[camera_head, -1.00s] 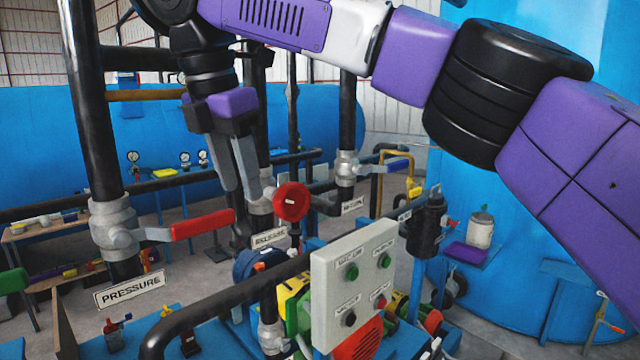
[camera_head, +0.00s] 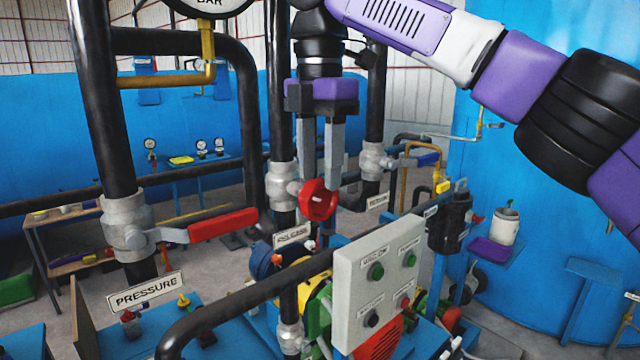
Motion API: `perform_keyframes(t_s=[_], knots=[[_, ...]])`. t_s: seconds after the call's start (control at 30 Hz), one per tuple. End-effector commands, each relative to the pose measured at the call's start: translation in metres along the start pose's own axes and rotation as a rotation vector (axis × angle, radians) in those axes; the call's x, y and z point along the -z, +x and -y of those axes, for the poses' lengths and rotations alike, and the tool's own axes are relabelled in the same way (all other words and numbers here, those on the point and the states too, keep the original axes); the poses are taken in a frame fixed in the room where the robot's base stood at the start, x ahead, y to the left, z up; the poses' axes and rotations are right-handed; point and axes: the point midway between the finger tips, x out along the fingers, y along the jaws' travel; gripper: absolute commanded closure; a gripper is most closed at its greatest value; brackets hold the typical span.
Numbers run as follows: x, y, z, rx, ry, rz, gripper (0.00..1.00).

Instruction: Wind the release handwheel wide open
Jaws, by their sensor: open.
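The red release handwheel (camera_head: 318,200) sits on a grey valve body (camera_head: 281,186) on a vertical black pipe, above the RELEASE sign (camera_head: 293,235). My gripper (camera_head: 320,182) points straight down at the wheel, with its two grey fingers spread apart. The right fingertip overlaps the top of the wheel in the picture, and the left finger ends at its upper left. I cannot tell whether either finger touches the wheel. Nothing is seen held between the fingers.
The red PRESSURE lever (camera_head: 222,225) sticks out at the left. A blue-handled valve lever (camera_head: 420,160) is at the right. A grey button box (camera_head: 376,285) and a curved black pipe (camera_head: 250,295) stand in front, below the wheel. A black gauge pipe (camera_head: 245,100) rises behind.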

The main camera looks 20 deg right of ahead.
Motion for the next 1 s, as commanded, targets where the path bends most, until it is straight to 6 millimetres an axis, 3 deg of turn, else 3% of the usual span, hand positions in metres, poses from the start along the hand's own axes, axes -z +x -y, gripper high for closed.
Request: perform_keyframes(t_s=[0.2, 0.57, 0.63, 0.8, 1.0], knots=[[0.000, 0.023, 0.000, 0.001, 0.000, -0.002, 0.56], [0.000, 0.029, 0.000, -0.001, 0.000, 0.000, 0.56], [0.000, 0.029, 0.000, -0.001, 0.000, 0.000, 0.64], [0.000, 0.029, 0.000, -0.001, 0.000, 0.000, 0.98], [0.000, 0.029, 0.000, -0.001, 0.000, 0.002, 1.00]])
